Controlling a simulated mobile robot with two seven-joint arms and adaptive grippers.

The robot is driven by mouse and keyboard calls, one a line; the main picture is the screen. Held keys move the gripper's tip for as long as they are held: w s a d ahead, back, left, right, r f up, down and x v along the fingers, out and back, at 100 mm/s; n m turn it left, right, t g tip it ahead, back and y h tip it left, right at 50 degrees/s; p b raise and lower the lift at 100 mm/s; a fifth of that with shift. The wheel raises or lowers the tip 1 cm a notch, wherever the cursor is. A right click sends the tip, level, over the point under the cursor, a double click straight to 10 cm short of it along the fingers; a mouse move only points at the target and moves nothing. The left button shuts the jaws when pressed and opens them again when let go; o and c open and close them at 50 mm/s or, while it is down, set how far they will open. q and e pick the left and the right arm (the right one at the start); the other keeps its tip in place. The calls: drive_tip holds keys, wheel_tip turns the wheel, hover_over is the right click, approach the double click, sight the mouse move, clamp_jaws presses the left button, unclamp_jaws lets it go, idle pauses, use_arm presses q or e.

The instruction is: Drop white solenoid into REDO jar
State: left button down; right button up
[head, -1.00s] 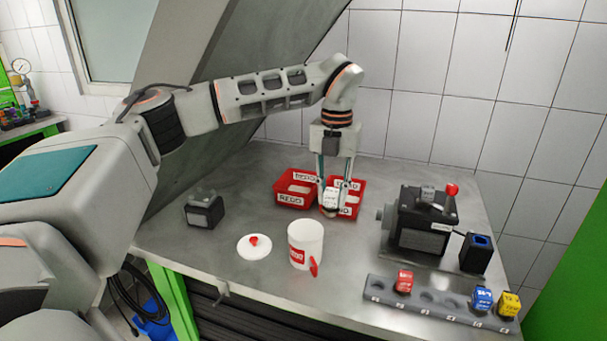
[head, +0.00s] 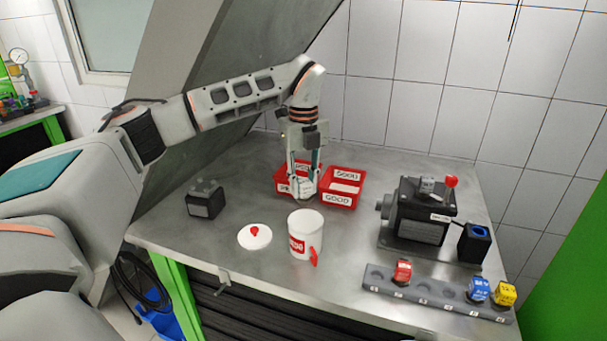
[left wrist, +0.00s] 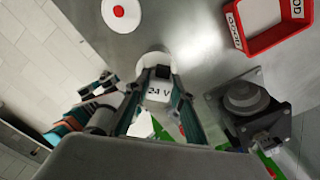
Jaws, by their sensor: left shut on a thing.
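My left gripper (head: 303,194) points down in the head view, in front of the red trays and behind the jar. It is shut on the white solenoid (left wrist: 158,94), a white block marked "24 V" with a dark end, shown between the fingers in the left wrist view. The REDO jar (head: 311,226) is a white, open-topped cup with a red label and a red piece at its side. The solenoid is beyond the jar, apart from it in the head view. In the left wrist view a white round shape, probably the jar, is partly hidden behind the solenoid. My right gripper is not in view.
A white lid (head: 261,242) with a red knob lies left of the jar. A red GOOD tray (head: 354,204) and a red tray beside it stand behind. A dark block (head: 206,205) is at left, a pump (head: 418,222) at right, and a grey rack (head: 428,299) in front.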

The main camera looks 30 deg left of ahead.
sight(303, 181)
use_arm(q)
drive_tip(key=shift+f, duration=0.9)
drive_tip(key=c, duration=1.6)
unclamp_jaws()
drive_tip(key=shift+c, duration=0.2)
wheel_tip(303, 181, up, 8)
drive_tip(key=shift+f, duration=0.2)
